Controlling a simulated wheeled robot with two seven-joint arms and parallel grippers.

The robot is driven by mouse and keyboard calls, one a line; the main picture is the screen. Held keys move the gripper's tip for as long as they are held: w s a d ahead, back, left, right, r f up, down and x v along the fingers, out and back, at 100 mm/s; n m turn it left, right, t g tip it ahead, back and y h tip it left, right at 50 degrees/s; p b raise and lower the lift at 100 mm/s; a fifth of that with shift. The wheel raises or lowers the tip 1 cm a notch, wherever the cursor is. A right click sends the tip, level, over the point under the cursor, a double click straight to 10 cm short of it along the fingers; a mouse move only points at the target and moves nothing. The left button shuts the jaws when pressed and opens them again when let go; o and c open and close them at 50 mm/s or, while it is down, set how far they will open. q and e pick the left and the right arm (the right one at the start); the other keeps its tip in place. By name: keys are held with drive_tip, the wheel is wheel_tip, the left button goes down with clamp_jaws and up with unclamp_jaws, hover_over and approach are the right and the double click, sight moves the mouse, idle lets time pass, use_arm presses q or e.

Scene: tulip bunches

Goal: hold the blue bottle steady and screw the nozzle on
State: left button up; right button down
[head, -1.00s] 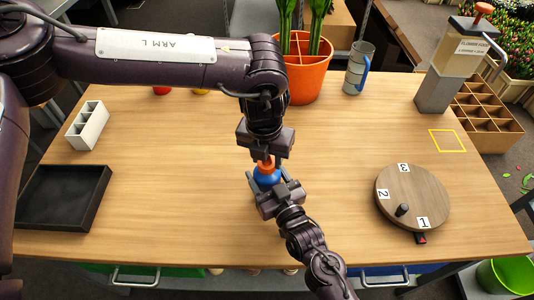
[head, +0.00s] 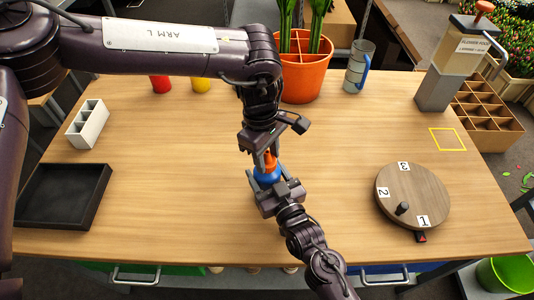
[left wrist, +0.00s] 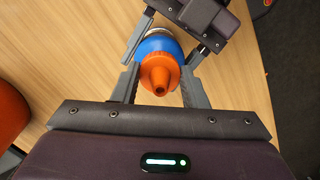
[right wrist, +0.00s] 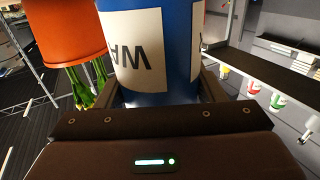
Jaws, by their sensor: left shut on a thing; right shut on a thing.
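The blue bottle (head: 266,177) stands upright near the table's middle front; the right wrist view shows its blue side with a white label (right wrist: 138,50). My right gripper (head: 268,183) is shut on the bottle's body from the front. The orange nozzle (head: 270,160) sits on top of the bottle, and the left wrist view shows it (left wrist: 160,72) from above. My left gripper (head: 264,158) comes down from above and is shut on the nozzle, one finger on each side. The thread under the nozzle is hidden, so I cannot tell how tightly it sits.
A round wooden turntable (head: 430,190) with number tags is at the right. A black tray (head: 60,196) and a white divided holder (head: 88,124) are at the left. The table between is clear.

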use_arm(q)
drive_tip(key=m, duration=0.4)
drive_tip(key=shift+m+y, duration=0.3)
drive_tip(key=shift+m, duration=0.1)
drive_tip(key=m, duration=0.3)
drive_tip(key=shift+w+d, duration=0.1)
drive_tip(key=shift+d+m, duration=0.15)
drive_tip(key=shift+m, duration=0.65)
drive_tip(key=shift+m+y, duration=0.3)
drive_tip(key=shift+m, duration=0.4)
drive_tip(key=shift+a+g, duration=0.2)
drive_tip(key=shift+g, duration=0.1)
drive_tip(key=o, duration=0.9)
drive_tip(key=shift+o, duration=0.2)
